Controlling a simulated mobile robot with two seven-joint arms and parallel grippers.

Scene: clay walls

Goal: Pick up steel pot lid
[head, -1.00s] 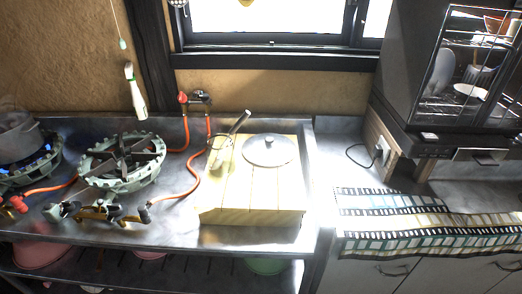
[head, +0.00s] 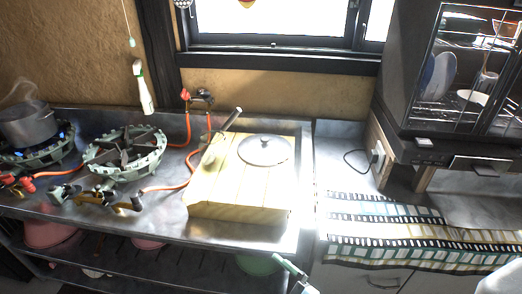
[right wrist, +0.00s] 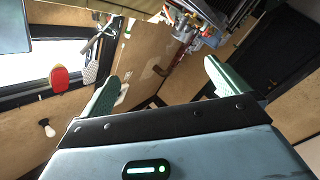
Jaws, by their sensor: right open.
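A green fingertip also shows at the bottom edge of the head view, in front of the counter and well apart from the lid. The lid cannot be made out in the right wrist view. My left gripper is out of view.
A gas burner (head: 125,152) and a pot (head: 28,124) on another burner stand to the left. An orange hose runs behind. A filmstrip-patterned cloth (head: 385,228) covers the right counter beneath a dish cabinet (head: 465,85).

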